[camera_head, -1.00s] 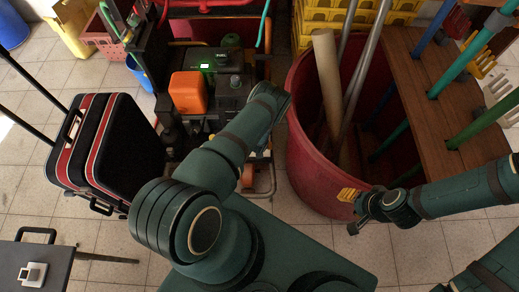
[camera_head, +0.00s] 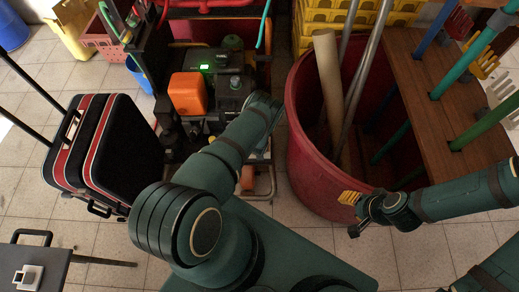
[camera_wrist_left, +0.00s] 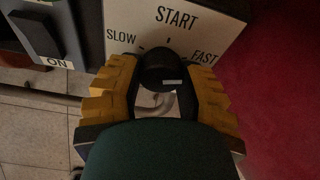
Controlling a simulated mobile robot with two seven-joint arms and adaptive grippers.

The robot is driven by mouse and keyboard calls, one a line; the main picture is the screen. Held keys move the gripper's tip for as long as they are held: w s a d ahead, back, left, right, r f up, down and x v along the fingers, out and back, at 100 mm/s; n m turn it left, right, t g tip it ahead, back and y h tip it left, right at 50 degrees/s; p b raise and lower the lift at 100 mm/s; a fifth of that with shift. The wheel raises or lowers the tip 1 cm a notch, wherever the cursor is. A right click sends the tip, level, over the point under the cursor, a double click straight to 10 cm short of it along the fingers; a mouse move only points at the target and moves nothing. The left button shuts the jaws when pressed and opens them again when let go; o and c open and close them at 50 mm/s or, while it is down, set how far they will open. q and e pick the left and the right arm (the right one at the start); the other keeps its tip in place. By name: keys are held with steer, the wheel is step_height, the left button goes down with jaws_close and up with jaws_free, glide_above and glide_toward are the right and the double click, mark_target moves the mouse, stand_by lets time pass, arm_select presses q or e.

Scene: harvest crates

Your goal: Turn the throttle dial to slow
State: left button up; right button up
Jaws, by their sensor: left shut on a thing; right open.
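The throttle dial (camera_wrist_left: 160,72) is a dark round knob on a white plate (camera_wrist_left: 205,28) marked SLOW, START and FAST, seen in the left wrist view. A small pale mark shows on the dial's right side; the setting is hard to read. My left gripper (camera_wrist_left: 165,90) has its yellow fingers on both sides of the dial and is shut on it. In the head view my left arm's wrist hides its fingers and the dial at the machine (camera_head: 225,62). My right gripper (camera_head: 352,213) is open and empty beside the red tub.
A rocker switch (camera_wrist_left: 38,35) labelled ON is left of the plate. An orange tank (camera_head: 187,93) sits on the machine. The red tub (camera_head: 310,165) with pipes stands to its right, and a dark suitcase (camera_head: 130,150) to its left.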

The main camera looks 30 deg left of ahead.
arm_select(q)
steer(key=shift+n, duration=0.3)
steer(key=n, duration=0.3)
steer(key=shift+t+h, duration=0.3)
steer(key=shift+t, duration=0.1)
steer(key=n, duration=0.4)
steer(key=shift+w+n+t, duration=0.1)
steer(key=shift+n+t, duration=0.3)
steer(key=n, duration=0.4)
steer(key=shift+w+d+t, duration=0.1)
steer(key=shift+t, duration=0.3)
steer(key=n, duration=0.4)
steer(key=shift+t, duration=0.4)
steer(key=n+t, duration=0.1)
steer(key=n, duration=0.4)
steer(key=shift+w+r, duration=0.1)
steer(key=n+y, duration=0.1)
steer(key=n, duration=0.5)
steer(key=shift+a+y, duration=0.2)
steer(key=shift+y, duration=0.2)
steer(key=shift+n, duration=0.3)
